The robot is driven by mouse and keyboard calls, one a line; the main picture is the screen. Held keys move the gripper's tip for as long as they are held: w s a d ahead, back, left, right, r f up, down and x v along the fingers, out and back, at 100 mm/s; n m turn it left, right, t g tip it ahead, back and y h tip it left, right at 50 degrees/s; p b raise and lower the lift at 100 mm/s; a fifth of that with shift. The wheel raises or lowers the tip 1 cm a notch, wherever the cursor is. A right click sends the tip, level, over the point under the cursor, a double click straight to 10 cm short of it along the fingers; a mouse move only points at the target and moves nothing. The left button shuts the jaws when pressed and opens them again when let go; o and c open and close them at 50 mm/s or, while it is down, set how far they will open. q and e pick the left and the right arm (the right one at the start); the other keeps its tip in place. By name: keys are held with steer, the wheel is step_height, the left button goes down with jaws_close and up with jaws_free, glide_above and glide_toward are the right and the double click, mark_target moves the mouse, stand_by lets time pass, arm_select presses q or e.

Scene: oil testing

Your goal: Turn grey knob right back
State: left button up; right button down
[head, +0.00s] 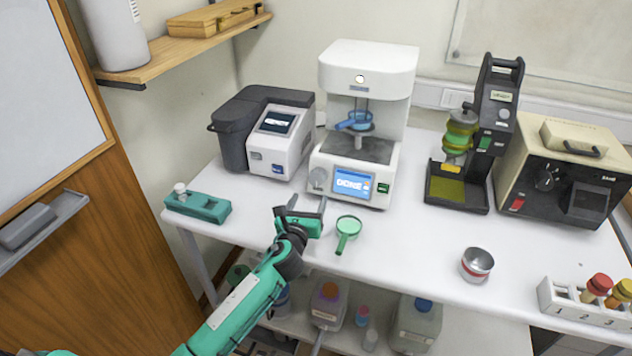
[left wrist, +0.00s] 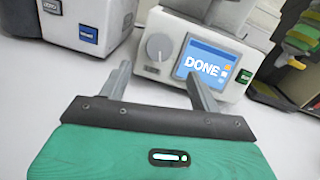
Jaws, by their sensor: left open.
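The grey knob (head: 319,179) is a round dial on the front of the white testing machine (head: 367,63), left of its screen (head: 353,184), which reads DONE. In the left wrist view the knob (left wrist: 158,47) shows just ahead, between and beyond the two fingers. My left gripper (head: 307,204) is open and empty, in front of the machine and a little below the knob, apart from it. In the left wrist view the two grey fingers of the gripper (left wrist: 158,82) are spread apart. My right gripper is not in view.
A green-handled sieve (head: 348,228) lies right of my left gripper. A teal block (head: 197,206) sits at the table's left edge. A grey and white device (head: 279,142) stands left of the machine. A metal cup (head: 476,264) is at the front right. The table between is clear.

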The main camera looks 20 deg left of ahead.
mark_target(316, 182)
arm_select(q)
steer(key=w, duration=0.8)
steer(key=shift+w+a+f, duration=0.1)
steer(key=shift+w+a, duration=0.05)
steer(key=shift+c, duration=0.2)
steer(key=c, duration=0.9)
